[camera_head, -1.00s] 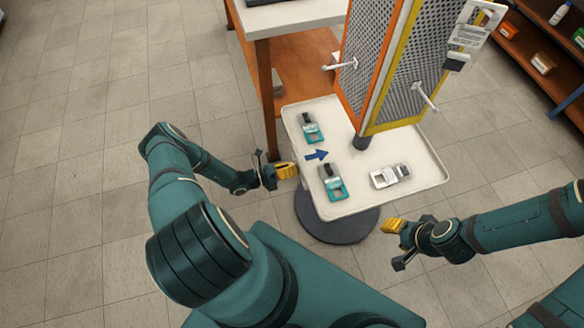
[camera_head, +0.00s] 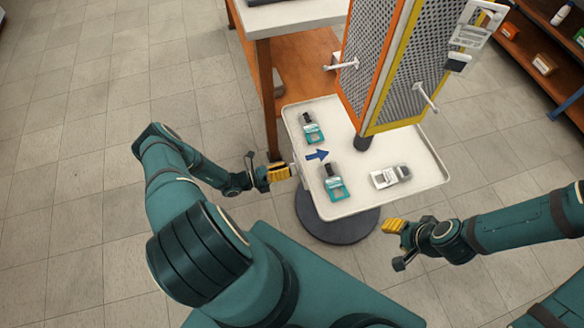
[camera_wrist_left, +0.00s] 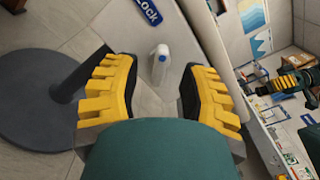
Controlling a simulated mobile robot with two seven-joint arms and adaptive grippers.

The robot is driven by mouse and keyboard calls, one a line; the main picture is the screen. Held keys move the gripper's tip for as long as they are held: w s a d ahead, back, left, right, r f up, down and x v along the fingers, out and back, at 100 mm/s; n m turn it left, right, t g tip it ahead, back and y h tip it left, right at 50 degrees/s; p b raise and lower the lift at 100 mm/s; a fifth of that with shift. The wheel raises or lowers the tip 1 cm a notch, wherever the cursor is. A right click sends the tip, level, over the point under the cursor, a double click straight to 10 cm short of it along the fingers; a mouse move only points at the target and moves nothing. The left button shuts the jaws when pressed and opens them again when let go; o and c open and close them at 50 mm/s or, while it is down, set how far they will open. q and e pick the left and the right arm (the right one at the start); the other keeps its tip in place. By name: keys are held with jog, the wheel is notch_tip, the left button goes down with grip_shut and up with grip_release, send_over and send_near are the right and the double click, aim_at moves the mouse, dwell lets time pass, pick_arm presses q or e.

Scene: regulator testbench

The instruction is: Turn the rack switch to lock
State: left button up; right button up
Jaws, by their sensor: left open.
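The rack switch (camera_wrist_left: 160,60) is a small white knob with a blue dot, on the pale side face of the rack's base in the left wrist view. A blue label reading LOCK (camera_wrist_left: 147,11) is above it. My left gripper (camera_wrist_left: 160,84) is open, with yellow-padded fingers either side of the knob in the picture; I see no contact. In the head view my left gripper (camera_head: 278,172) is just left of the tray's edge, and the switch is hardly visible. My right gripper (camera_head: 393,226) is at the tray's front right, away from the switch; its opening is unclear.
The white tray (camera_head: 425,187) carries teal devices (camera_head: 335,188), a white device (camera_head: 390,176) and a blue arrow (camera_head: 318,155). An orange and yellow perforated rack with pegs rises behind. A table (camera_head: 290,18) stands behind left. The floor at left is clear.

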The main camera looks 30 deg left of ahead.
pick_arm(q)
jog(key=v, duration=0.9)
